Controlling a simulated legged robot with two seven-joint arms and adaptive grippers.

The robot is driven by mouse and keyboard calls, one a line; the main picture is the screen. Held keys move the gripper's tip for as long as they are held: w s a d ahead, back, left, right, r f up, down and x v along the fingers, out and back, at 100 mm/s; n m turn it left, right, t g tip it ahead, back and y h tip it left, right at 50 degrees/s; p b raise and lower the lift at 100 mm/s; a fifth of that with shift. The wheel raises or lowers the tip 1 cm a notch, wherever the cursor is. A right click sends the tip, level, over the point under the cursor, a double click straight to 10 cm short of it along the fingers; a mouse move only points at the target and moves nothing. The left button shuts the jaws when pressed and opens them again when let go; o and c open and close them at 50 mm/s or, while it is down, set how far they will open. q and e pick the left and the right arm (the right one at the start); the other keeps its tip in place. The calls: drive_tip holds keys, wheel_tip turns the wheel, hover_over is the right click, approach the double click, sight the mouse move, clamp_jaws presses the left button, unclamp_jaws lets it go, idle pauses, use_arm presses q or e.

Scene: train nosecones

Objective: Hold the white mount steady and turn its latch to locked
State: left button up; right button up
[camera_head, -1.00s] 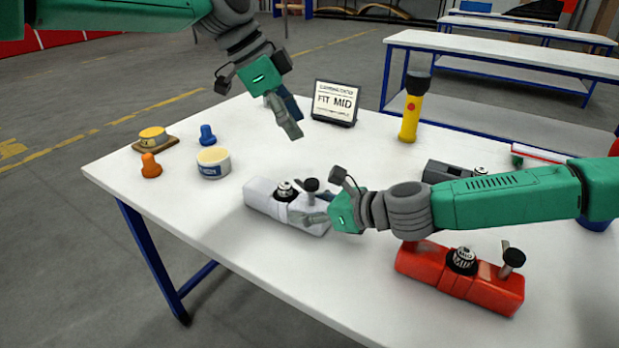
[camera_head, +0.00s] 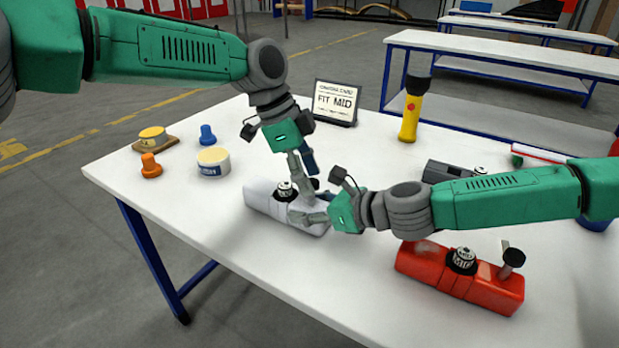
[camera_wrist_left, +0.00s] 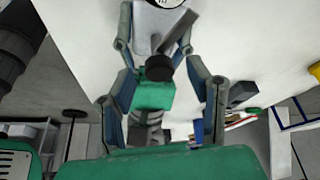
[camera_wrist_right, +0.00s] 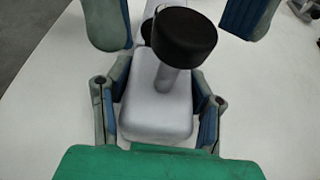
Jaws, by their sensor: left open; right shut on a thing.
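The white mount (camera_head: 262,200) lies on the table, with a dial (camera_head: 285,191) on top. Its latch is a lever with a black knob (camera_wrist_right: 183,38), leaning in the right wrist view; the left wrist view also shows the knob (camera_wrist_left: 158,68). My right gripper (camera_head: 312,218) is shut on the mount's end, its fingers along both sides of the white body (camera_wrist_right: 156,118). My left gripper (camera_head: 303,182) is open over the mount, pointing down. Its fingers (camera_wrist_left: 153,42) stand on either side of the latch, apparently with gaps. In the head view the grippers partly hide the latch.
A red mount (camera_head: 425,266) sits at front right and a dark grey one (camera_head: 440,172) behind my right arm. A sign reading FIT MID (camera_head: 335,102) and a yellow flashlight (camera_head: 410,115) stand at the back. A tub (camera_head: 213,162) and small plugs are at left.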

use_arm(q)
drive_tip(key=shift+d+f, duration=0.15)
drive_tip(key=shift+f, duration=0.2)
use_arm(e)
drive_tip(key=shift+d+f, duration=0.1)
drive_tip(key=shift+f, duration=0.15)
use_arm(q)
clamp_jaws()
drive_tip(key=n+t, duration=0.1)
drive_tip(key=n, duration=0.3)
drive_tip(key=shift+s+n+t, duration=0.1)
drive_tip(key=shift+n+t, duration=0.3)
unclamp_jaws()
drive_tip(key=shift+r, duration=0.1)
